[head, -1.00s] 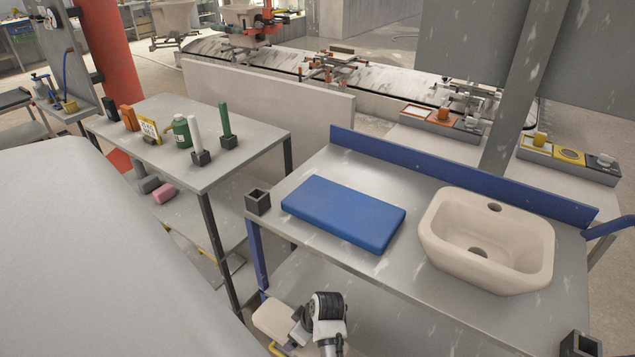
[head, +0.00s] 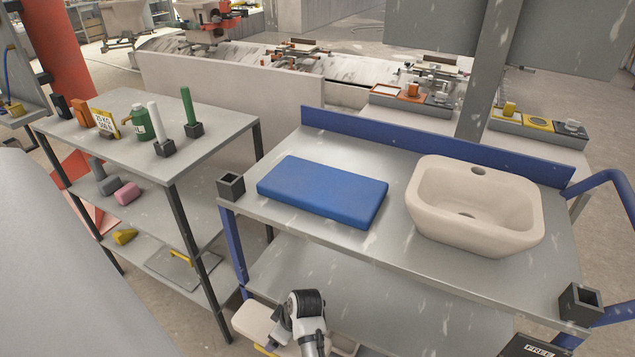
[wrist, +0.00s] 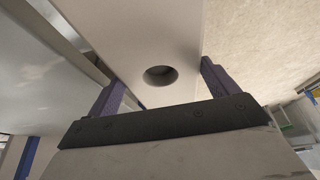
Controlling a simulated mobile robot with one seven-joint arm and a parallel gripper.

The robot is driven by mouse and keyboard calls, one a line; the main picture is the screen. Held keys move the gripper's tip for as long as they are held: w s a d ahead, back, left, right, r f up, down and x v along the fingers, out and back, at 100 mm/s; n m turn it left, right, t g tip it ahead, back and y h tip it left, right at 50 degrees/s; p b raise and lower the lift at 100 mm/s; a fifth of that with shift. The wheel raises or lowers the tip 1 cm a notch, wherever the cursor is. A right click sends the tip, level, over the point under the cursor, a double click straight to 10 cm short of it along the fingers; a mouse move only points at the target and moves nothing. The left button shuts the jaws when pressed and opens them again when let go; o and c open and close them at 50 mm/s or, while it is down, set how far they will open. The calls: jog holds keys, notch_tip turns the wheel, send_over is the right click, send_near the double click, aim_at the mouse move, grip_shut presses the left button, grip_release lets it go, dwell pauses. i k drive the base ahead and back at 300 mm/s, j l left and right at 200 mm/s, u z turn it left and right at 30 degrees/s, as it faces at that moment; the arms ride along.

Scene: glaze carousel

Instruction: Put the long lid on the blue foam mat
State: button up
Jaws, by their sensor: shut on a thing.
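The long lid (head: 258,320) is a pale cream slab at the bottom of the head view, in front of the blue-framed table. My wrist hides its middle. In the wrist view the pale lid (wrist: 185,45) has a round dark hole and lies between the two purple fingers. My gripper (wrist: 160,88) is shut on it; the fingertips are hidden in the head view. The blue foam mat (head: 322,192) lies flat and bare on the left part of the tabletop, apart from the lid.
A cream basin (head: 475,235) stands right of the mat on the table (head: 400,262). Dark square holders (head: 231,186) and (head: 580,303) sit at its front corners. A blue ledge (head: 430,140) runs along the back. A grey rack (head: 100,108) with bottles stands left.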

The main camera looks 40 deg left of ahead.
aim_at(323, 184)
jog(key=k+j+z, duration=0.15)
jog(key=k+j, duration=0.15)
jog(key=j, duration=0.4)
jog(key=k+j+z, duration=0.2)
jog(key=j, duration=0.45)
jog(key=k+j+z, duration=0.15)
jog(key=k+j, duration=0.35)
jog(key=k+j+z, duration=0.2)
jog(key=k+j, duration=0.2)
jog(key=j, duration=0.25)
